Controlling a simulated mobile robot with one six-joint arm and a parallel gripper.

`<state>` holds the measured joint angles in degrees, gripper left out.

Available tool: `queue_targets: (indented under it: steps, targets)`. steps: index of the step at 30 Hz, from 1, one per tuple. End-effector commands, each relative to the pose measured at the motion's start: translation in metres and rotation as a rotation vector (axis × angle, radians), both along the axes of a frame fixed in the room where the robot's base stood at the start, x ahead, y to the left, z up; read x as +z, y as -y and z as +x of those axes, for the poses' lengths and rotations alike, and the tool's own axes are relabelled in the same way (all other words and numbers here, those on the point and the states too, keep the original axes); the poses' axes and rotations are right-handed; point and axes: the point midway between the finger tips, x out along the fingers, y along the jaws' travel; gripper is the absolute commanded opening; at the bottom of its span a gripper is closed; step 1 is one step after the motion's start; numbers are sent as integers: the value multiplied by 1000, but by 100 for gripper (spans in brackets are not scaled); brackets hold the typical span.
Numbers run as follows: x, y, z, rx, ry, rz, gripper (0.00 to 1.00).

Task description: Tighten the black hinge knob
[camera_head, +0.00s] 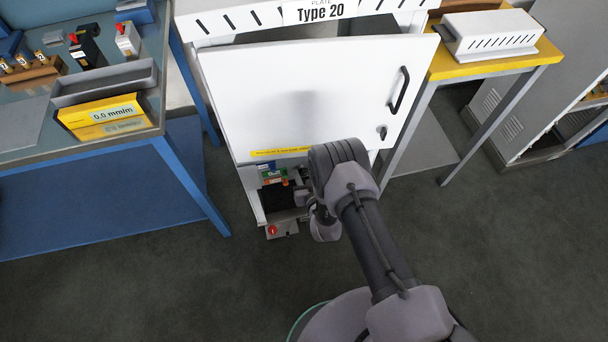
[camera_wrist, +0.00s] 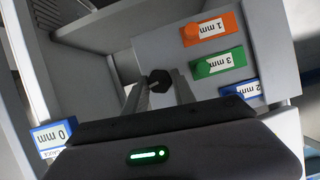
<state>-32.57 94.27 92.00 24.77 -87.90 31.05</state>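The black hinge knob (camera_wrist: 158,79) is a small dark faceted knob on the grey inner wall of the dispenser frame, near the middle of the wrist view. My gripper (camera_wrist: 158,86) has two grey fingers, spread apart. Their tips lie on either side of the knob in the picture; I cannot tell whether they touch it or stop short of it. In the head view the knob is hidden and my gripper (camera_head: 303,197) is mostly covered by my arm, at the opening below the white door (camera_head: 310,95).
Orange 1 mm (camera_wrist: 213,29), green 3 mm (camera_wrist: 219,63) and blue 2 mm (camera_wrist: 241,89) blocks sit on the panel right of the knob. A blue 0 mm block (camera_wrist: 53,135) is at lower left. A blue-framed bench (camera_head: 195,185) stands left, a yellow-topped table (camera_head: 500,57) right.

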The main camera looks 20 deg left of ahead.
Motion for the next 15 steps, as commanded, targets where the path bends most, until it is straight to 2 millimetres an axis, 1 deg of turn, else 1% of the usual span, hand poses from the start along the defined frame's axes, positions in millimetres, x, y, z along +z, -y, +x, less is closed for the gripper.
queue_targets:
  steps: [1, 3, 10, 15]
  targets:
    - [0, 0, 0, 0, 0, 0, 12]
    - [0, 0, 0, 0, 0, 0, 0]
    - [0, 1, 0, 0, -8, 11, 0]
    - [-1, 1, 0, 0, -39, 62, 0]
